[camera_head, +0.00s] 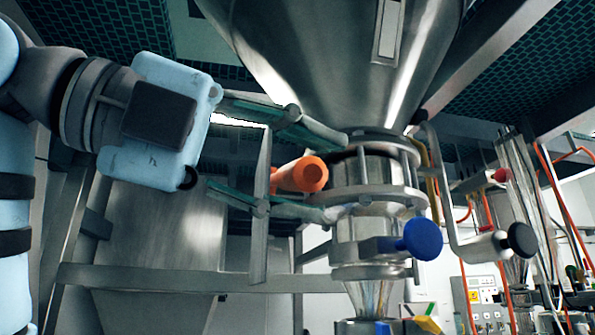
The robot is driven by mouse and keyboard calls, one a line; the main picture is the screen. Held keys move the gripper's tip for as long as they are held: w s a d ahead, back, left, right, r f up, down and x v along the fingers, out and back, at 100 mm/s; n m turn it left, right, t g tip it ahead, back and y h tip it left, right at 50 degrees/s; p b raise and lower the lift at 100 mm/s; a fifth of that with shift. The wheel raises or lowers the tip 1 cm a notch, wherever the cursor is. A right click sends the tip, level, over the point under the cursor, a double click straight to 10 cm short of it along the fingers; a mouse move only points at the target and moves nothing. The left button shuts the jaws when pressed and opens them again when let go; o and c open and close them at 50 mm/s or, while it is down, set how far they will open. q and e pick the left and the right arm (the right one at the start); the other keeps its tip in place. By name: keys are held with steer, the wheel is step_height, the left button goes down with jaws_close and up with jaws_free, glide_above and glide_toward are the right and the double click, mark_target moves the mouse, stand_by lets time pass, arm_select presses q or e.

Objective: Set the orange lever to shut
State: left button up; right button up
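The orange lever (302,175) is a short, thick cylinder on the left side of the metal valve section (375,170) under the large steel hopper. It points out to the left and towards me. My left gripper (335,176) comes in from the left with its fingers spread, one above the lever and one below it. The lever lies between the fingers in the picture, with visible space above it. I cannot tell whether the lower finger touches it. My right gripper is not in view.
The steel hopper (340,50) fills the top middle. A blue knob (422,239) sits below right of the lever, and a black knob (521,239) on a bent handle is further right. A metal frame bar (180,277) crosses below. Orange tubes run at the right.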

arm_select(q)
steer(key=shift+s, duration=0.1)
steer(key=v, duration=1.1)
steer(key=shift+a, duration=0.25)
steer(key=shift+s+a, duration=0.1)
steer(key=shift+a, duration=0.1)
